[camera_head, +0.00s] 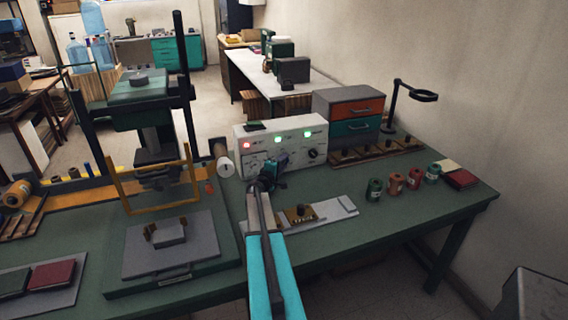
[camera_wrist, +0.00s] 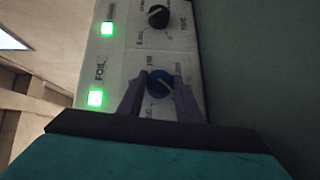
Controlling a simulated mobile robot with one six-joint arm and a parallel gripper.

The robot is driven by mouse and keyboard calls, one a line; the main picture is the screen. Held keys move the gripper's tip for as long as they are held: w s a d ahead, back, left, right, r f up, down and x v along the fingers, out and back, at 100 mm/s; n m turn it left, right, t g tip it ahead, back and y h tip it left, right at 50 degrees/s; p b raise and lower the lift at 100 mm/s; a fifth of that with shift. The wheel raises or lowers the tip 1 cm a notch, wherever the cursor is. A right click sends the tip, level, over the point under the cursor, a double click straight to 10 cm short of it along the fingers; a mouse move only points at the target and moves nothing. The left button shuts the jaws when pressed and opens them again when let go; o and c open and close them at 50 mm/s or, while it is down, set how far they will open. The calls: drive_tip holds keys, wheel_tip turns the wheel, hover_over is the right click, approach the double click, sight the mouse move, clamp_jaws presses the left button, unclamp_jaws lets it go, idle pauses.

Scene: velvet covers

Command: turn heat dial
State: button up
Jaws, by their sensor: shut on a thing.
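A white control box (camera_head: 290,153) stands at the back of the green bench, with a red light and two green lights on its front. My gripper (camera_head: 272,165) is at the middle of this front. In the wrist view my gripper (camera_wrist: 160,78) is shut on a blue dial (camera_wrist: 159,84), one finger on each side. A green light with the word FOIL (camera_wrist: 96,97) is beside it. A black dial (camera_wrist: 158,16) is farther up in that view and free; it also shows at the box's right in the head view (camera_head: 313,154). I cannot read which dial is marked heat.
A press (camera_head: 140,88) with a yellow frame stands left of the box. A drawer unit (camera_head: 348,118) is at its right, and several small jars (camera_head: 396,184) stand on the right of the bench. A grey plate (camera_head: 345,204) lies in front of the box.

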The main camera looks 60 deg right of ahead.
drive_tip(key=shift+a, duration=0.4)
